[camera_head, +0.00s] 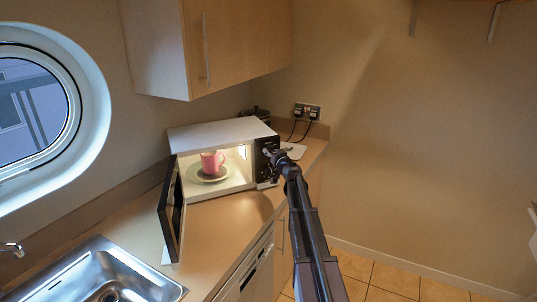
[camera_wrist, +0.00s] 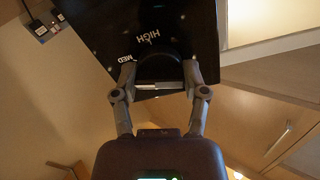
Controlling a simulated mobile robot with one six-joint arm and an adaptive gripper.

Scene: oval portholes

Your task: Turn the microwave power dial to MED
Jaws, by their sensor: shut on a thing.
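The white microwave (camera_head: 215,133) stands on the counter with its door (camera_head: 174,212) swung open. Its black control panel (camera_head: 266,166) is on the right of its front, and shows upside down in the wrist view (camera_wrist: 95,38). The dark round power dial (camera_wrist: 160,68) sits between the fingertips of my gripper (camera_wrist: 161,80), which is shut on it. The printed words HIGH and MED show beside the dial. Which mark the dial points at I cannot tell. In the head view my gripper (camera_head: 275,158) is at the panel and hides most of the dial.
A pink mug (camera_head: 210,160) on a plate stands inside the lit microwave. A sink (camera_head: 95,275) is at the front left of the counter. A socket with plugs (camera_head: 307,111) is on the wall behind. The floor at the right is clear.

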